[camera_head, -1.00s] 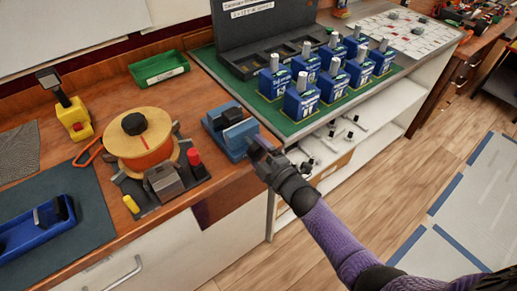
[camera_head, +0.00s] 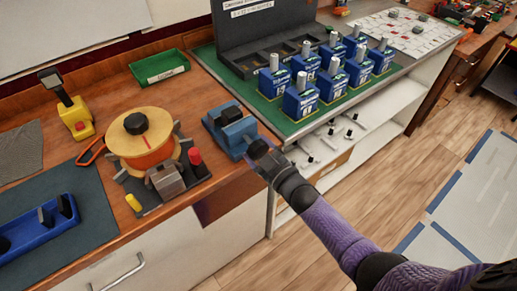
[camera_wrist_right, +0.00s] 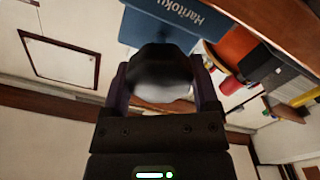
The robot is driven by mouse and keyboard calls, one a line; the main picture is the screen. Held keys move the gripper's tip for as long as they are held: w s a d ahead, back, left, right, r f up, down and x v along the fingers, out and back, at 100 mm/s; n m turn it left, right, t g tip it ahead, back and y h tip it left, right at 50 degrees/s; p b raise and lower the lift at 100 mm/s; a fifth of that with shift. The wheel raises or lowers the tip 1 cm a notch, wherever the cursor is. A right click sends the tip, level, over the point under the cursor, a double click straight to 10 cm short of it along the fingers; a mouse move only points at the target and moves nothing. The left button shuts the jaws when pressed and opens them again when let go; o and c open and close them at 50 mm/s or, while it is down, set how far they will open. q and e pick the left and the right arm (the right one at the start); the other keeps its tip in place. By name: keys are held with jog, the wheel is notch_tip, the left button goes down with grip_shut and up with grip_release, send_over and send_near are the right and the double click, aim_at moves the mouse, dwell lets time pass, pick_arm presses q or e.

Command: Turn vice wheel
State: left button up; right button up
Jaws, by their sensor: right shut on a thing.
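A blue vice (camera_head: 232,132) with a dark jaw block stands at the bench's right front corner. Its black round wheel (camera_head: 259,150) faces the front edge. My right gripper (camera_head: 264,161) reaches it from the lower right and is shut on the wheel. In the right wrist view the wheel (camera_wrist_right: 160,72) sits between the two fingers of my gripper (camera_wrist_right: 163,88), with the vice's blue body (camera_wrist_right: 172,22), lettered, behind it. The fingers cover the wheel's sides. My left gripper is not in view.
A spool stand (camera_head: 140,140) with an orange-wound reel and a red knob is left of the vice. A green tray (camera_head: 160,68) lies behind. Blue breakers (camera_head: 300,97) stand in rows on a green mat to the right.

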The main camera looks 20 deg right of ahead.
jog(key=shift+f, duration=0.1)
dwell(0.4)
jog(key=o, duration=1.1)
jog(key=p+v, duration=0.2)
jog(key=v, duration=0.8)
jog(key=shift+p, duration=0.3)
